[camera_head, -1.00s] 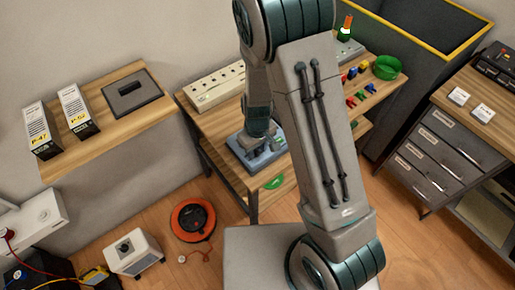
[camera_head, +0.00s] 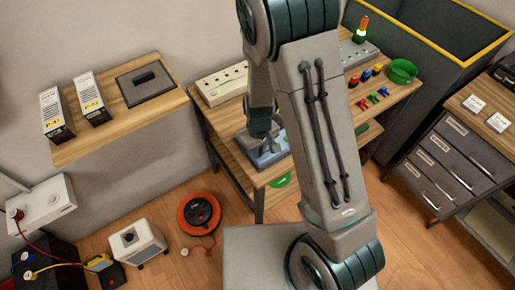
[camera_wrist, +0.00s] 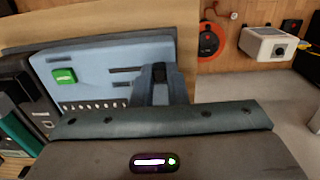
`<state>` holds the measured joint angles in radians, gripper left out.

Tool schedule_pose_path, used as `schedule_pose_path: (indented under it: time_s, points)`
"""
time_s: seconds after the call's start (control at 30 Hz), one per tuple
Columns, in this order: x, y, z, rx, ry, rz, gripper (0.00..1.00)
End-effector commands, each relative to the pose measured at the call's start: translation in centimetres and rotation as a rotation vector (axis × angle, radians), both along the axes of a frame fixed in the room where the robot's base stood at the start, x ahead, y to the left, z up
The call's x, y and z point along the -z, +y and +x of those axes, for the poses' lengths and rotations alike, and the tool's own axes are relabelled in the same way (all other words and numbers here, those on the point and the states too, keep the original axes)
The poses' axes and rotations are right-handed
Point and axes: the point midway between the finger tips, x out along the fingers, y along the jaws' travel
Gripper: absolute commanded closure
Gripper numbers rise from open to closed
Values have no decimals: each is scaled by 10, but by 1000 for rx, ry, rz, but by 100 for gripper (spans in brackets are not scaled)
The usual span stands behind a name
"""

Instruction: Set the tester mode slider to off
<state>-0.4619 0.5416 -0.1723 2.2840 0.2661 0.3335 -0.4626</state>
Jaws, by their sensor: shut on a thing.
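The tester (camera_head: 270,160) is a blue-grey box on the wooden bench, partly hidden by my arm in the head view. In the wrist view its light blue face (camera_wrist: 95,62) carries a green button (camera_wrist: 65,76), dark slots and a row of pale holes. My gripper (camera_wrist: 160,73) is down at this face, its fingers closed around a small dark knob, which looks like the mode slider. The fingers hide most of the knob and the track around it, so its setting cannot be read.
A beige power strip (camera_head: 222,84) lies behind the tester on the bench. Colored plugs (camera_head: 372,72) and a green bowl (camera_head: 403,70) sit to the right. An orange cable reel (camera_head: 199,214) and a white box (camera_head: 137,246) stand on the floor at left.

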Motion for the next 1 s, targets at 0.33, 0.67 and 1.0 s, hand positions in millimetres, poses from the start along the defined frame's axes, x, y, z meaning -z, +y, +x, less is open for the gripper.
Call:
schedule_pose_path:
  time_s: [0.33, 0.67, 1.0]
  points:
    - [-1, 1, -1, 8, 2, 5, 82]
    - [-1, -1, -1, 12, 1, 3, 65]
    - [-35, 0, 0, 8, -4, 5, 65]
